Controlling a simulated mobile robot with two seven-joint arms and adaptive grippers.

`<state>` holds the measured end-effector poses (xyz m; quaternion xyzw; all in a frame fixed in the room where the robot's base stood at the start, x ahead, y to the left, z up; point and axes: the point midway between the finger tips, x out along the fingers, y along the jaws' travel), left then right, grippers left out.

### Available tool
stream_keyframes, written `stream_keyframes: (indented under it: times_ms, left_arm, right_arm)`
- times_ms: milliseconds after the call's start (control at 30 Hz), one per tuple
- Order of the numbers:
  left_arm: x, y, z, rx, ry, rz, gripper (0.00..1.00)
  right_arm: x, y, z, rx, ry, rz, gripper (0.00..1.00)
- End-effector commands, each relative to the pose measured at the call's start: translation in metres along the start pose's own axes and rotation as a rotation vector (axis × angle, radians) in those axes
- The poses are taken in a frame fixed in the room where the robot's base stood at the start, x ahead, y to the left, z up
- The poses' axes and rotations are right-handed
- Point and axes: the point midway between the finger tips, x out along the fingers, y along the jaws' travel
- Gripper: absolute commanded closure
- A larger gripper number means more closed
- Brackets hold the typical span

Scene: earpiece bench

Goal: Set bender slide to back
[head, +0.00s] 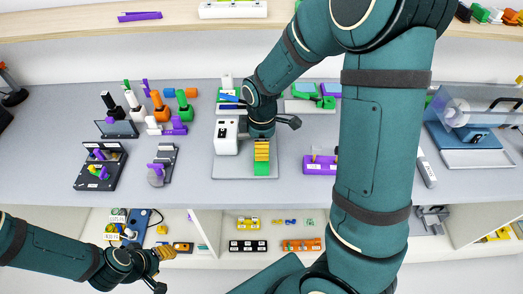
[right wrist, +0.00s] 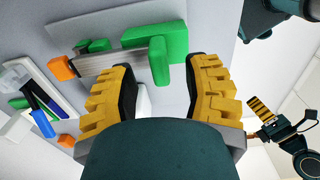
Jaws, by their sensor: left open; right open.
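My right gripper (head: 262,153) is over a grey base plate (head: 228,170) in the middle of the bench, pointing down. A green part (head: 262,168) shows just at its fingertips. In the right wrist view the open fingers (right wrist: 163,85) stand on either side of a green upright tab (right wrist: 163,68), with a gap to each finger. The tab joins a green block beside a metal bar (right wrist: 110,60). I take this as the bender and its slide; the gripper and arm hide much of it in the head view. My left gripper (head: 160,258) is open and empty, low at the left.
A white box (head: 226,136) stands on the plate's left side. Left of it are upright-handled tools (head: 157,105) and a dark tray (head: 98,168). A purple block (head: 320,165) lies to the right. An orange block (right wrist: 62,68) sits by the metal bar's end.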

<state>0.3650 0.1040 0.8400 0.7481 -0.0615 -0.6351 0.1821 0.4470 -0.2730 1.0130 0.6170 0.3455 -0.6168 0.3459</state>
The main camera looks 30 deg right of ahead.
Motion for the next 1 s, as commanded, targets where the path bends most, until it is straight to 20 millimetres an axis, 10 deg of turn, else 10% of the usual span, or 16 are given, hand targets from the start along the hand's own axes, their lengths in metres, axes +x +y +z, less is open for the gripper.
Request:
stream_keyframes:
  times_ms: [533,700,1000]
  left_arm:
    - [0.003,-0.001,0.000,0.000,0.000,-0.001,0.53]
    - [0.003,-0.001,0.000,0.000,0.000,-0.001,0.53]
    - [0.003,-0.001,0.000,0.000,0.000,0.000,0.53]
  right_arm:
    - [0.020,0.000,0.000,0.001,0.000,-0.001,0.49]
    - [0.020,0.000,0.000,0.001,0.000,0.000,1.00]
    - [0.020,-0.001,0.000,0.001,0.000,-0.001,1.00]
